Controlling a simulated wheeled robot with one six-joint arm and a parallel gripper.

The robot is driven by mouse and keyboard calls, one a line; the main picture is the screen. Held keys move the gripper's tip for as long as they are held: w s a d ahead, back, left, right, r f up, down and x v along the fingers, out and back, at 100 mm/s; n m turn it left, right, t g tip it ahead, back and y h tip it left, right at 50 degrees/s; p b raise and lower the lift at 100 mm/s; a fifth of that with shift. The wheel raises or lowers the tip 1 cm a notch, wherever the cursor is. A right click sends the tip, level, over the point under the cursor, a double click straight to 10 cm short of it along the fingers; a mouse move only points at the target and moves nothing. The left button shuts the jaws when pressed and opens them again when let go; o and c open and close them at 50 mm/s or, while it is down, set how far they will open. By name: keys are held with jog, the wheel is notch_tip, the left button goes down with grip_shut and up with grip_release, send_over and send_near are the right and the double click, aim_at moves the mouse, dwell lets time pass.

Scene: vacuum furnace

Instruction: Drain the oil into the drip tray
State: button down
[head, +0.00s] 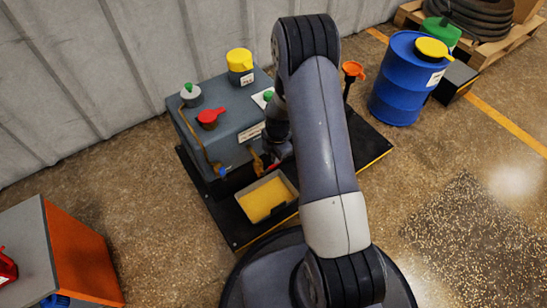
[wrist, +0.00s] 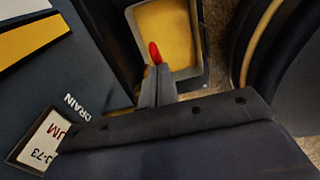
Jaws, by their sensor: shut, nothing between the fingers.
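The grey-blue oil housing (head: 215,135) stands on a black base plate. A brass drain valve (head: 257,162) sits low on its front, with a red lever (head: 272,167) partly hidden by my arm. The drip tray (head: 291,187), pale with a yellow-orange fill, sits on the plate before the valve. In the wrist view the tray (wrist: 199,60) lies beyond my fingertips, and the red lever (wrist: 154,52) shows just past them. My gripper (wrist: 157,75) is shut and empty, close to the lever; I cannot tell whether they touch. The word DRAIN is on the housing (wrist: 70,70).
Red (head: 209,117), yellow (head: 239,58) and green-topped (head: 190,91) caps stand on the housing. An orange funnel (head: 353,70) stands right of my arm. A blue drum (head: 401,85) is farther right. An orange-sided cabinet (head: 75,250) is at lower left. Floor is clear at right.

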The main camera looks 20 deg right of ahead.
jog(key=shift+w+d+f+b, duration=0.2)
jog(key=shift+d+f+b, duration=0.35)
jog(key=shift+f, duration=0.1)
jog(key=shift+w+d+f+b, duration=0.15)
jog(key=shift+d+f+b, duration=0.25)
jog(key=shift+d+f, duration=0.2)
